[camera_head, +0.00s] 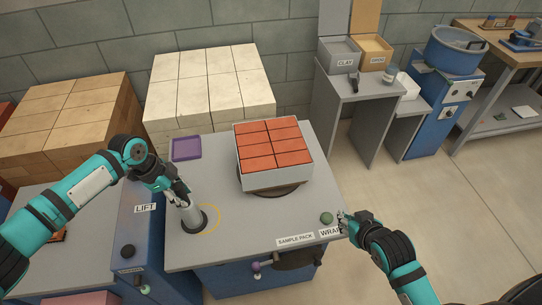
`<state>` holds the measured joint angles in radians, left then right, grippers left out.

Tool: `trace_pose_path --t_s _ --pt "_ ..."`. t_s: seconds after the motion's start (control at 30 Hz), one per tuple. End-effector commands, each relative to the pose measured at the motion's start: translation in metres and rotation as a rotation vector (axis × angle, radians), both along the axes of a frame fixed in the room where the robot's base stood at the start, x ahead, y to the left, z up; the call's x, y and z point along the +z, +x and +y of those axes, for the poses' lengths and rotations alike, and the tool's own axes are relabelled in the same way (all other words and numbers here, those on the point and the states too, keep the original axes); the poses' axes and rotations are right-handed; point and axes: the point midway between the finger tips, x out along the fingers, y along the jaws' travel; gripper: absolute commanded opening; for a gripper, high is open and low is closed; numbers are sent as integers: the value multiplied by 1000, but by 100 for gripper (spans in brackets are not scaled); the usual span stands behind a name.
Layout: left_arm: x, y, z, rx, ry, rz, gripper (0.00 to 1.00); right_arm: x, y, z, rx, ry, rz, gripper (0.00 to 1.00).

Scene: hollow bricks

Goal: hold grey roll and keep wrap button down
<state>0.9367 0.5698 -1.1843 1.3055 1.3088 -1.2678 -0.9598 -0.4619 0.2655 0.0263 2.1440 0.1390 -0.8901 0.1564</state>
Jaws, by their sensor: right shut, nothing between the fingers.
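The grey roll (194,217) stands upright in a dark ring on the grey table, inside a yellow circle. My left gripper (182,198) is at the roll's top; its fingers overlap the roll, and I cannot tell whether they grip it. The green round button (326,218) sits by the WRAP label (329,232) at the table's right front corner. My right gripper (341,215) is shut and empty just right of the button, seemingly apart from it. A pack of orange-red bricks (270,145) in pale sides rests on a dark round turntable (280,190).
A purple tray (187,148) lies at the table's back left. Stacks of tan blocks (60,125) and cream blocks (205,85) stand behind. Open floor (430,190) lies to the right.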

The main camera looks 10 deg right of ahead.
Motion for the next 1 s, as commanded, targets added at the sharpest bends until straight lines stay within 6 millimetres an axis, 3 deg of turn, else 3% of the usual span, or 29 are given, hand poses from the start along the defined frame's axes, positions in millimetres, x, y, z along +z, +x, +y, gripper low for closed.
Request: trace_pose_path --t_s 0.03,0.2,0.57,1.0 --pt "-1 0 0 0 0 1 36 0 0 0 0 0 0 0" --pt "0 0 0 0 0 0 55 0 0 0 0 0 0 0" --pt "8 1 2 0 -1 -2 55 0 0 0 0 0 0 0" --pt "90 1 28 1 1 -3 55 0 0 0 0 0 0 0"
